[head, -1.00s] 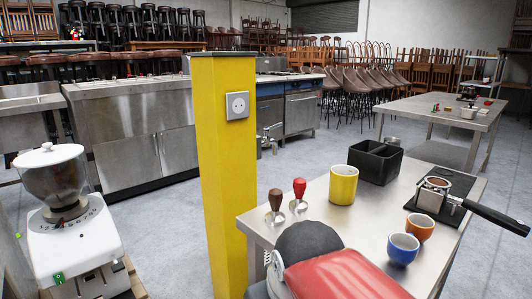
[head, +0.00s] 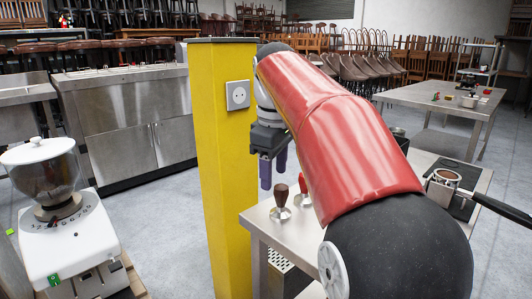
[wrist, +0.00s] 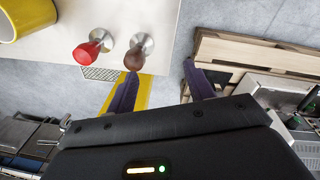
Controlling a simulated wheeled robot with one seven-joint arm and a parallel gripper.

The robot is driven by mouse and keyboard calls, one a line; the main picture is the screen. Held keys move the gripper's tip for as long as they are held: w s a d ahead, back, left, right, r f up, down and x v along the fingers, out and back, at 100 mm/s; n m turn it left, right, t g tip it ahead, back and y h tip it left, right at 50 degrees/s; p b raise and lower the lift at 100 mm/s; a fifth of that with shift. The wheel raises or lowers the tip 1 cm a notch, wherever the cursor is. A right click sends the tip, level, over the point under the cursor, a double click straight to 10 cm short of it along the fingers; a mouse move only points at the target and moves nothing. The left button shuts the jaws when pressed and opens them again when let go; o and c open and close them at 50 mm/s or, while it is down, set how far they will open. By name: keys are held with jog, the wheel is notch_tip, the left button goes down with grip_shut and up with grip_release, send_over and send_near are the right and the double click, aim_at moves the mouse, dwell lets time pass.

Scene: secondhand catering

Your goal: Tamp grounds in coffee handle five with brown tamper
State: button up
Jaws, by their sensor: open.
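The brown tamper (head: 280,199) stands upright on the near left corner of the steel table (head: 262,222). It also shows in the wrist view (wrist: 134,55), close to the left fingertip. My gripper (head: 273,172) is open and empty, above and slightly left of the brown tamper; in the wrist view its purple fingers (wrist: 160,75) are spread apart. The coffee handle (head: 446,182), with its round basket and long black grip, rests at the table's right side on a black mat. Brown shows inside the basket. No number on it can be read.
A red tamper (wrist: 88,49) stands beside the brown one. A yellow mug (wrist: 24,18) is behind it. My arm hides the table's middle in the head view. A yellow pillar (head: 222,150) rises just left of my gripper. A grinder (head: 62,225) stands at left.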

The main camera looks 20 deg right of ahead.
aim_at(281, 185)
jog(key=w+d+n, duration=0.1)
jog(key=w+d, duration=0.1)
jog(key=w+d+r+n+g, duration=0.1)
jog(key=w, duration=0.1)
jog(key=shift+w+d, duration=0.1)
jog(key=shift+d, duration=0.25)
jog(key=shift+f, duration=0.75)
jog(key=shift+f+b, duration=2)
jog(key=shift+f, duration=2.2)
jog(key=shift+r, duration=0.1)
jog(key=c, duration=1.1)
notch_tip(281, 185, up, 3)
jog(key=p, duration=0.3)
jog(key=shift+r+p, duration=0.2)
jog(key=shift+p, duration=0.1)
jog(key=shift+r, duration=1.25)
